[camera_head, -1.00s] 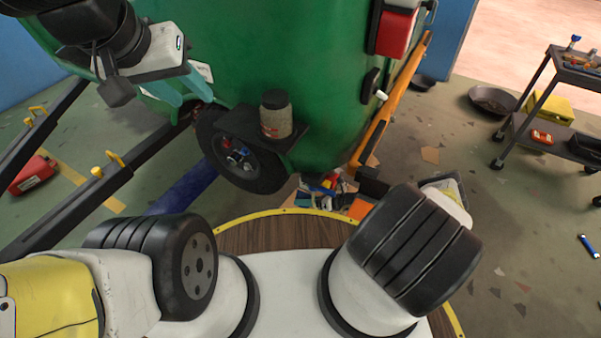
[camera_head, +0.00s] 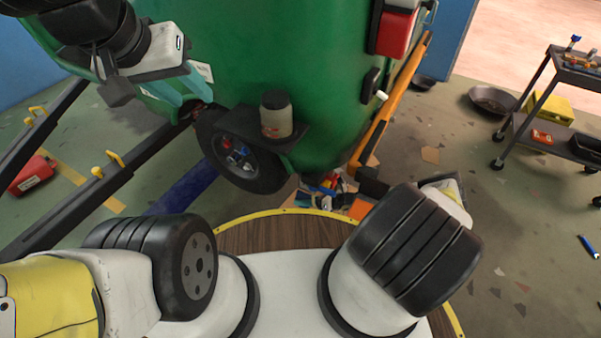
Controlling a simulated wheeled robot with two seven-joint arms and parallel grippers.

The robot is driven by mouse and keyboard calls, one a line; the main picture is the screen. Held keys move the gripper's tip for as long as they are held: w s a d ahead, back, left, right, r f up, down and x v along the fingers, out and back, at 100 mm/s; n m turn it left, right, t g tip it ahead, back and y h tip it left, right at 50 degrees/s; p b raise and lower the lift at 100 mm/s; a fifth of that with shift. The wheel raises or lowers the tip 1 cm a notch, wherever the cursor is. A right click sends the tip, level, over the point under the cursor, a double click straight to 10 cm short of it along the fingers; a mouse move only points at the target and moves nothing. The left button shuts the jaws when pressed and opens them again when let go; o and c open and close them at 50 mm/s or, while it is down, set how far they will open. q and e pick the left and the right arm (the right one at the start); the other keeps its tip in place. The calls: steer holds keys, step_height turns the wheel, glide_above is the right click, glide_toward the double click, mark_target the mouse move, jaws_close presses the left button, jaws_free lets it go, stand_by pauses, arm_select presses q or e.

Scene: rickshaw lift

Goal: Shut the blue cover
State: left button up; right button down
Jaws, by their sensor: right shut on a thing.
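I cannot make out a blue cover for certain. A green rickshaw body (camera_head: 225,60) fills the top middle, with a black wheel (camera_head: 243,155) under it. My left gripper (camera_head: 182,95) is at the upper left, with teal fingers close against the lower left of the green body. The angle hides whether they are apart. My right arm bends down at the right of my base; its gripper is hidden or too unclear to make out, near the orange bar (camera_head: 378,120) at the body's right edge.
A jar (camera_head: 276,116) stands on a dark bracket over the wheel. Loose tools (camera_head: 330,187) lie below the body. A red can (camera_head: 33,174) and dark shafts are at left. A tool cart (camera_head: 570,75) and dark pan (camera_head: 491,100) are at right. The floor between is mostly clear.

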steer(key=shift+w+d+f, duration=0.1)
steer(key=shift+w+d, duration=0.05)
steer(key=shift+d, duration=0.15)
steer(key=m, duration=0.1)
steer(key=s+m+g+y, duration=0.1)
steer(key=shift+a+r+m, duration=0.2)
steer(key=shift+a+m, duration=0.1)
steer(key=shift+a, duration=0.05)
steer(key=shift+s+a+r+m+g+y, duration=0.15)
steer(key=shift+s+a+r+m+y, duration=0.15)
steer(key=shift+m, duration=0.4)
steer(key=shift+s+a+r+m+g+y, duration=0.1)
steer(key=shift+s+r+m+g+y, duration=0.1)
steer(key=shift+m+y, duration=0.35)
steer(key=c, duration=1.3)
jaws_free()
steer(key=shift+f, duration=0.1)
steer(key=shift+o, duration=0.3)
steer(key=shift+s, duration=0.1)
steer(key=v, duration=0.7)
steer(key=shift+d, duration=0.4)
steer(key=shift+c, duration=0.2)
